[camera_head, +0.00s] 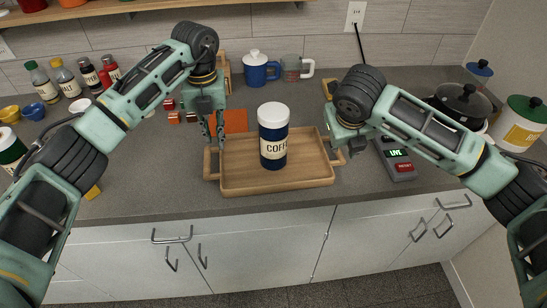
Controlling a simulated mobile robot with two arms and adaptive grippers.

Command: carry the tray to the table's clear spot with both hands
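The wooden tray (240,182) lies on the grey counter, with a handle at each end. A dark blue coffee canister (273,150) with a white lid stands upright on it. My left gripper (213,142) points down just above and behind the tray's left handle (210,165). Its fingers look apart, with nothing between them. My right gripper (338,142) is close to the tray's right handle (339,158). Its fingers are mostly hidden by my own wrist, so I cannot tell whether it touches the handle.
A blue mug (256,72) and a glass measuring cup (292,68) stand behind the tray. An orange square (235,121) lies behind its left part. Bottles and bowls crowd the far left; a dark pot (463,100) stands right.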

